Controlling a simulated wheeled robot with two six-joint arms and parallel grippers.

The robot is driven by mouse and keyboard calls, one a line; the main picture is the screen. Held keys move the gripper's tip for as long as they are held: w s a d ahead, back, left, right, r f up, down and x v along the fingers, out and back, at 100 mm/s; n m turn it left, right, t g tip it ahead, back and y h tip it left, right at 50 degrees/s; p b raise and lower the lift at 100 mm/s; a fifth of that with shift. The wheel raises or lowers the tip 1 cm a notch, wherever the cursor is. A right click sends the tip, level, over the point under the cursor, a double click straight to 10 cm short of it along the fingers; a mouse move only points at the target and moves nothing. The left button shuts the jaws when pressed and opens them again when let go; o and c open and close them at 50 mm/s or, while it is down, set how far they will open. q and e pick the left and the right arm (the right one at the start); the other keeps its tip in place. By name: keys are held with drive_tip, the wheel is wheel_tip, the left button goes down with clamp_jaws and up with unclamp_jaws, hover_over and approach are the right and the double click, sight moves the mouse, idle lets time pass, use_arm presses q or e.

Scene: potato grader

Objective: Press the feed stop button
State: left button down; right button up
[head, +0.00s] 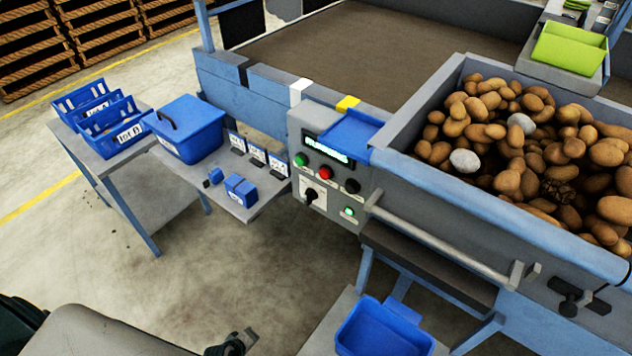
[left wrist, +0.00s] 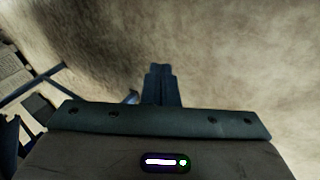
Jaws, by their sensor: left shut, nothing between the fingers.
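The grey control panel (head: 328,160) is on the near corner of the grader in the head view. It has a lit green display, a green button (head: 301,160) at left, a red button (head: 326,173) in the middle and a black knob (head: 352,186) at right. The red button looks like the feed stop; its label is too small to read. My left gripper (head: 240,343) is at the bottom edge of the head view, well below and apart from the panel. In the left wrist view its fingers (left wrist: 160,72) are shut and empty. My right gripper is out of view.
A rotary switch (head: 311,196) and a lit green button (head: 348,211) sit lower on the panel. A grey handrail (head: 438,243) runs to the right. A side shelf (head: 262,199) holds blue boxes. A blue tray (head: 383,333) stands below. Open floor lies before the panel.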

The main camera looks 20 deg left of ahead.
use_arm(q)
drive_tip(key=w+d+r+n+t+h, duration=0.2)
drive_tip(key=w+r+n+t, duration=0.2)
drive_tip(key=w+r+n, duration=0.7)
drive_tip(key=w+d+r+n+t+h, duration=0.1)
drive_tip(key=w+d+r+n+t, duration=0.1)
drive_tip(key=r, duration=1.3)
drive_tip(key=w+d+r+n+t+h, duration=0.2)
drive_tip(key=w+r+n+t, duration=0.2)
drive_tip(key=r, duration=1.1)
drive_tip(key=w+n, duration=0.2)
drive_tip(key=w, duration=0.1)
drive_tip(key=shift+n, duration=0.3)
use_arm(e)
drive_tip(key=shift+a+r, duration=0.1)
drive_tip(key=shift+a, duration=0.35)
use_arm(q)
drive_tip(key=shift+w+r, duration=0.1)
